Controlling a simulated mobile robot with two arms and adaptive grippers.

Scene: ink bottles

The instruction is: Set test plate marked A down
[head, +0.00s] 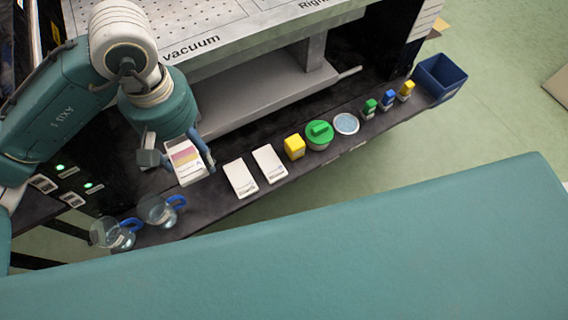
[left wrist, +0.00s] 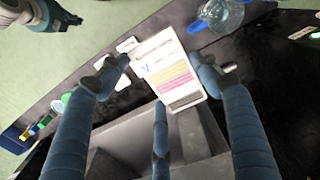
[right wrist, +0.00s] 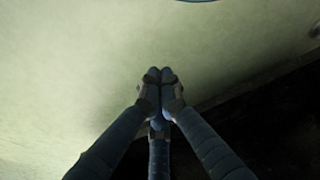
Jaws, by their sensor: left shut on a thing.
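The test plate (head: 186,163) is a white card with yellow, pink and dark stripes. In the left wrist view the plate (left wrist: 170,72) shows a blue mark that looks like an upside-down A. My left gripper (head: 180,158) is shut on it, with fingers at its two sides. The plate is over the left part of the dark shelf; whether it touches the shelf I cannot tell. Two white plates (head: 240,178) (head: 269,163) lie on the shelf to its right. My right gripper (right wrist: 160,76) is shut and empty, its fingertips together.
Two glass jugs with blue handles (head: 160,210) (head: 112,233) stand at the shelf's left end. To the right are a yellow block (head: 294,147), a green-lidded jar (head: 319,135), a round dish (head: 346,124), small ink bottles (head: 388,98) and a blue bin (head: 440,77).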

